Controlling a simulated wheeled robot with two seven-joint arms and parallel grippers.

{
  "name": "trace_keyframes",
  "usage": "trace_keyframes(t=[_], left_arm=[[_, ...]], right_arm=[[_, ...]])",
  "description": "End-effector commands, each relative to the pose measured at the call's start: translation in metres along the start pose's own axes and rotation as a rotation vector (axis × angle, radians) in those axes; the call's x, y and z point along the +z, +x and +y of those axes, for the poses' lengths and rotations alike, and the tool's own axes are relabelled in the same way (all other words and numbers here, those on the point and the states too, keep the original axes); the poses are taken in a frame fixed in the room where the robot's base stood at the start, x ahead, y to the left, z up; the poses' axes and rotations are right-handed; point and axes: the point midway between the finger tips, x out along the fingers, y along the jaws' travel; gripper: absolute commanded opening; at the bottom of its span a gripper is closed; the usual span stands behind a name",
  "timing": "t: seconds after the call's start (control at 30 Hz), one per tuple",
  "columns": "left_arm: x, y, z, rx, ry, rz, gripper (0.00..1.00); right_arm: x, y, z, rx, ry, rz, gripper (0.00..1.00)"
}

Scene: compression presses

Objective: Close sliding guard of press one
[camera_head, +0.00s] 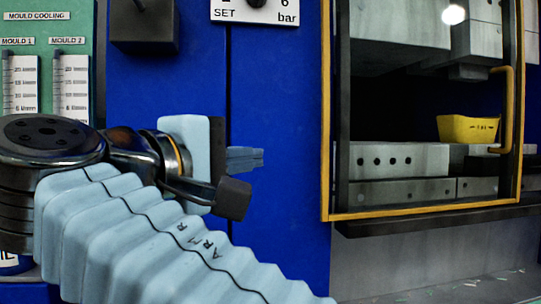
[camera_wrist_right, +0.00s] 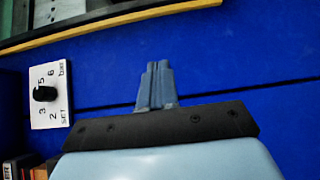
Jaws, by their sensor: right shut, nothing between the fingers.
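The press guard (camera_head: 326,120) is a yellow frame around the press window at the right of the head view, with a yellow bar handle (camera_head: 507,110) on its right upright. I cannot tell from the view how far it has slid. My right gripper (camera_head: 257,158) is in front of the blue panel, left of the frame and well apart from the handle. Its fingers are together and empty; they also show in the wrist view (camera_wrist_right: 157,84), pointing along the blue panel. A yellow bar (camera_wrist_right: 110,24) crosses the top of that view. My left gripper is not in view.
Inside the press are grey mould blocks (camera_head: 398,160) and a yellow tub-shaped part (camera_head: 468,129). A pressure dial (camera_head: 256,4), a dark box (camera_head: 145,27) and a mould cooling panel (camera_head: 75,45) are on the left. A dark ledge (camera_head: 430,219) runs below the window.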

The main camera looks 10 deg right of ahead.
Motion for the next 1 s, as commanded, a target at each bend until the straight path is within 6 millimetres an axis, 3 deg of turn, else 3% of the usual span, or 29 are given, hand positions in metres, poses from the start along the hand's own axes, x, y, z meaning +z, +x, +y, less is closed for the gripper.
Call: trace_keyframes(t=[0.5,0.73,1.0], left_arm=[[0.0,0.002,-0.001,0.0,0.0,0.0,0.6],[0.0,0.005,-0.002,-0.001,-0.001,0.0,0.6],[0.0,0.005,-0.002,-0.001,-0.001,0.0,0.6]], right_arm=[[0.005,0.1,-0.002,-0.002,0.0,-0.001,0.0],[0.025,0.117,-0.001,-0.002,0.0,0.001,0.0],[0.028,0.121,-0.001,-0.001,-0.002,0.001,0.0]])
